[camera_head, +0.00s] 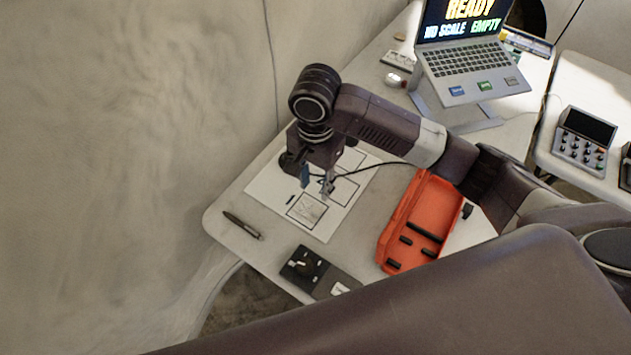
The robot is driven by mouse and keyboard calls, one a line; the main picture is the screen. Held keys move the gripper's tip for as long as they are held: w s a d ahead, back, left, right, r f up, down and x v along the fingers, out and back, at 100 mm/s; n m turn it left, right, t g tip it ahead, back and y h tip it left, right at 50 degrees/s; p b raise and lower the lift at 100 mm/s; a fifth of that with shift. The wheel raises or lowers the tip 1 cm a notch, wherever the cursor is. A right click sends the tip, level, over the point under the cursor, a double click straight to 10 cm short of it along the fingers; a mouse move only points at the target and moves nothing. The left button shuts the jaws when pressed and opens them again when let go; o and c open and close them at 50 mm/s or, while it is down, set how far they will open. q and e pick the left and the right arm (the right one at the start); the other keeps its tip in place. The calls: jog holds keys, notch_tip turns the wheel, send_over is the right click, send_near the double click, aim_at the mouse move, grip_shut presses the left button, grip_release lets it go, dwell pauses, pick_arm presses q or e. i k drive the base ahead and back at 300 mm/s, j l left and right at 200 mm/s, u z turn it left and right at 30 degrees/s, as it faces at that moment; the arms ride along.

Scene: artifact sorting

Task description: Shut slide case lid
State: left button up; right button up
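An orange case or tray (397,222) lies on the white table, right of the paper sheet. It shows its inside with black strips, and I cannot tell a separate lid on it. A small flat black case or plate (301,262) with small pieces on it lies at the table's front edge; I cannot tell which of the two is the slide case. My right gripper (316,184) points down over the paper sheet, left of the orange case and apart from it. Its fingers are spread with no held object visible. My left gripper is out of view.
The paper sheet (264,192) has outlined boxes. A dark pen (242,225) lies left of the black piece. A laptop (465,73) on a stand and a white mouse (394,80) are at the back. My arm crosses above the table and hides part of it.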

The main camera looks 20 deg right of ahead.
aim_at(388, 235)
jog(key=k+j, duration=0.2)
jog(key=k, duration=0.3)
jog(key=k+j, duration=0.2)
jog(key=k, duration=0.25)
jog(key=k+j, duration=0.25)
jog(key=k, duration=0.25)
